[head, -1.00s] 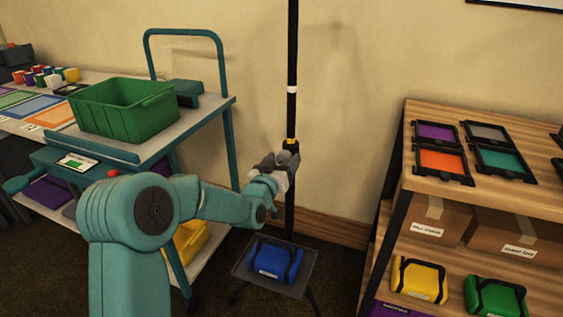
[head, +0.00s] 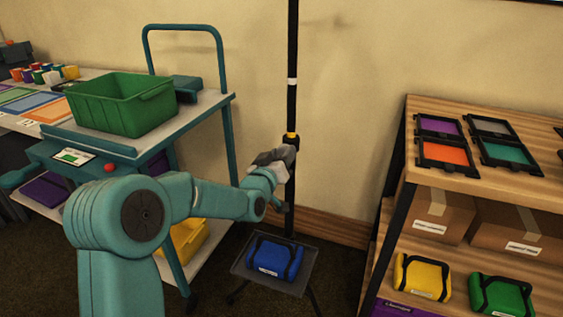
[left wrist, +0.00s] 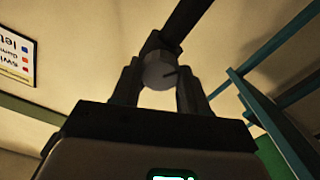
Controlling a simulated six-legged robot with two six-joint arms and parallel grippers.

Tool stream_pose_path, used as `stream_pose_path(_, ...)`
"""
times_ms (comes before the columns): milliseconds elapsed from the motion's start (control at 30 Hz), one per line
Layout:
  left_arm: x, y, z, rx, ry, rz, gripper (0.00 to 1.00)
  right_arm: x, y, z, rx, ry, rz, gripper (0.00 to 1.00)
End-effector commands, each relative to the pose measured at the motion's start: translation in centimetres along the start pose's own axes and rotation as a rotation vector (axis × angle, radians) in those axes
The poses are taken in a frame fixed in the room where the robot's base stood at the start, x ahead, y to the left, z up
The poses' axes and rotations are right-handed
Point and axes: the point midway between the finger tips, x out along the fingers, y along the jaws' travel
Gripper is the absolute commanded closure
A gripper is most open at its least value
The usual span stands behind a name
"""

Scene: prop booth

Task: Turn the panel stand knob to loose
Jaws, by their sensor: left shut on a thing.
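The panel stand is a dark upright pole (head: 292,55) with a white band and a yellow band, in front of the wall. Its round pale knob (left wrist: 157,72) shows in the left wrist view on the collar of the pole, with a short dark mark pointing right. My left gripper (head: 284,158) is at the pole just below the yellow band. In the left wrist view my left gripper (left wrist: 159,84) has one finger on each side of the knob and is shut on it. In the head view the gripper hides the knob. My right gripper is not in view.
A blue bag (head: 274,258) lies on the low stand base (head: 245,271). A teal cart (head: 215,115) with a green bin (head: 122,108) stands left. A wooden shelf (head: 405,190) with framed panels, boxes and bags stands right. The wall behind the pole is bare.

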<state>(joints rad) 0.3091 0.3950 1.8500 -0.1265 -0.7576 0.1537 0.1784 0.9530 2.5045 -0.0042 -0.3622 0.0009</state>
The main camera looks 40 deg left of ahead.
Motion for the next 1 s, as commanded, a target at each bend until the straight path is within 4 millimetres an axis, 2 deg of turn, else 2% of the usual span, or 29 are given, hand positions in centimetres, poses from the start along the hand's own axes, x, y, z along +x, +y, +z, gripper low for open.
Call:
stream_pose_path(33,0.0,-0.2,0.5,-0.037,0.005,0.003,0.87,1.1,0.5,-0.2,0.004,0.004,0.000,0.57)
stream_pose_path(467,0.0,-0.3,0.5,-0.447,0.006,0.003,0.87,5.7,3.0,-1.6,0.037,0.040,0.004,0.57)
stream_pose_path(833,0.0,-0.4,0.5,-0.798,0.006,0.004,0.87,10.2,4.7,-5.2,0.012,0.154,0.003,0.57)
stream_pose_path(1000,0.0,-0.3,0.3,-0.957,0.003,0.003,0.87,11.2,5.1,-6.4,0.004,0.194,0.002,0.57)
